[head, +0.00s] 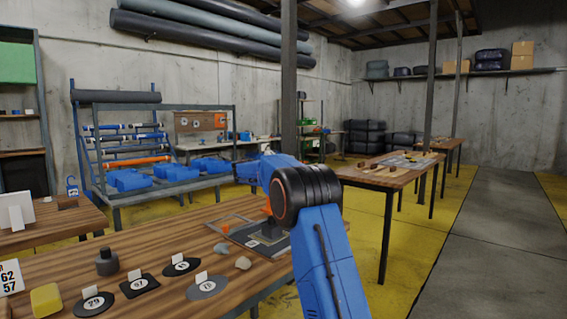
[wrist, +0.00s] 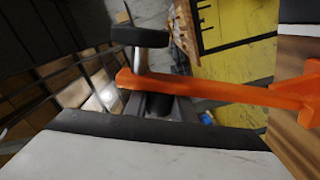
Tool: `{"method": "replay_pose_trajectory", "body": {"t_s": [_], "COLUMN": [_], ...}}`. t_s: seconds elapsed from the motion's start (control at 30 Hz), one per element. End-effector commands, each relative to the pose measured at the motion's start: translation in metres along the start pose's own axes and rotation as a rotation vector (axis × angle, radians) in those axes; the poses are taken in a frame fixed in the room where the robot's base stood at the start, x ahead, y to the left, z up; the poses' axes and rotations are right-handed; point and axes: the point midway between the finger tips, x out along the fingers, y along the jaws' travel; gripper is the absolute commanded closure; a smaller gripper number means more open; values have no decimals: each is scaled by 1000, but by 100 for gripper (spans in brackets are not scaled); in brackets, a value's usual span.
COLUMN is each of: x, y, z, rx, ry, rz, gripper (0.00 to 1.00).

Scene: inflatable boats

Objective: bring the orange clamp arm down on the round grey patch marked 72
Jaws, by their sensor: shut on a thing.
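The orange clamp arm (wrist: 215,89) crosses the wrist view, with a black round pad or knob (wrist: 140,37) on a pale rod near its left end. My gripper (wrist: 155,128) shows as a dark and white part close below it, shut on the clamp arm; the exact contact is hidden. In the head view, orange clamp parts (head: 268,207) show beside my blue arm, above a dark board (head: 245,233). A small white tag (head: 252,243) lies on the board, too small to read. I cannot tell which round patch carries 72; my arm partly hides the clamp.
A second table (head: 380,175) stands behind, right of a post. The grey floor at right is clear.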

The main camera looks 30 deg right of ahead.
Motion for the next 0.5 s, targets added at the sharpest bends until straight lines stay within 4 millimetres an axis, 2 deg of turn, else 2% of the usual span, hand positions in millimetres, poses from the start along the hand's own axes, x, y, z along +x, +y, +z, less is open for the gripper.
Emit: {"method": "replay_pose_trajectory", "body": {"t_s": [0.27,0.5], "x": [0,0], "y": [1,-8], "z": [44,80], "rx": [245,454], "ry": [-1,-2], "rz": [-1,-1], "gripper": [100,100]}}
